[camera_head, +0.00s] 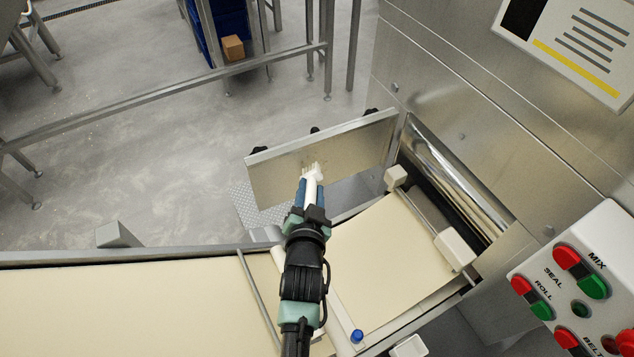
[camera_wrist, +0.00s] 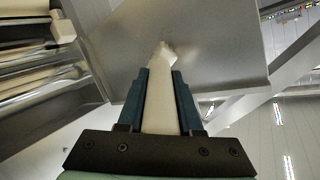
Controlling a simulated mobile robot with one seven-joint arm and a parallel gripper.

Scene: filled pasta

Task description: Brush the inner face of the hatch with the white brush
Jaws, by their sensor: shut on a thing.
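The hatch (camera_head: 350,150) is a flat metal panel standing open beside the machine's roller opening, its inner face towards me. Faint brownish marks show on that face around the brush. The white brush (camera_head: 312,184) is held in my gripper (camera_head: 308,192), between its two blue fingers. The bristle end is at the hatch face and seems to touch it, though exact contact is hard to tell. In the wrist view the white brush (camera_wrist: 160,105) runs forward between the fingers to the hatch (camera_wrist: 205,50). The gripper's fingers are shut on the handle.
A shiny roller (camera_head: 455,180) lies in the opening right of the hatch. A cream dough sheet (camera_head: 385,260) covers the belt below, with a metal rod and white blocks (camera_head: 455,250) near the opening. A button panel (camera_head: 580,285) stands at right. Open floor lies beyond the hatch.

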